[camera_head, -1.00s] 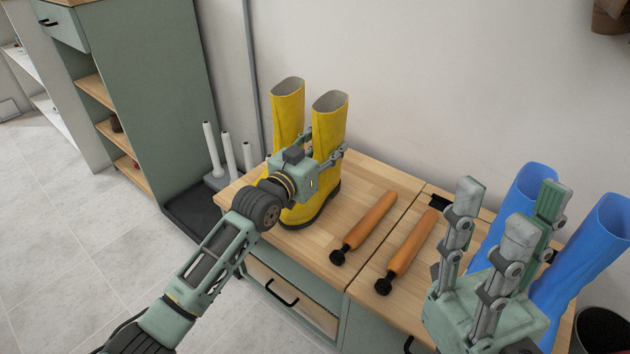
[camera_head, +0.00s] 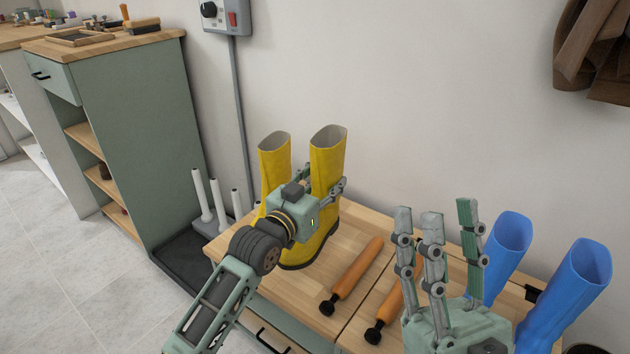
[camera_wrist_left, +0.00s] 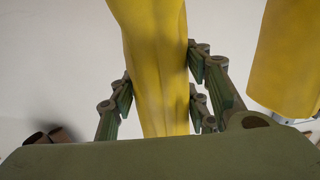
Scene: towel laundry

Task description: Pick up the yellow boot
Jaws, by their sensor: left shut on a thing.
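Two tall yellow boots stand out at the back left in the head view. My left gripper (camera_head: 322,184) is shut around the shaft of the right yellow boot (camera_head: 327,157). That boot is upright and seems slightly raised above the wooden top. In the left wrist view the held boot (camera_wrist_left: 158,60) runs between the fingers, with the other yellow boot (camera_wrist_left: 287,60) apart at the right. In the head view the other boot (camera_head: 274,160) is upright, its lower part hidden by my left arm. My right gripper (camera_head: 435,215) is open and empty, fingers pointing up.
The wooden bench top (camera_head: 345,235) carries two orange-handled rollers (camera_head: 352,277). Blue boots (camera_head: 508,245) stand at the right, behind my right gripper. A rack with white posts (camera_head: 202,195) and a green cabinet (camera_head: 140,130) are at the left. The wall is behind.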

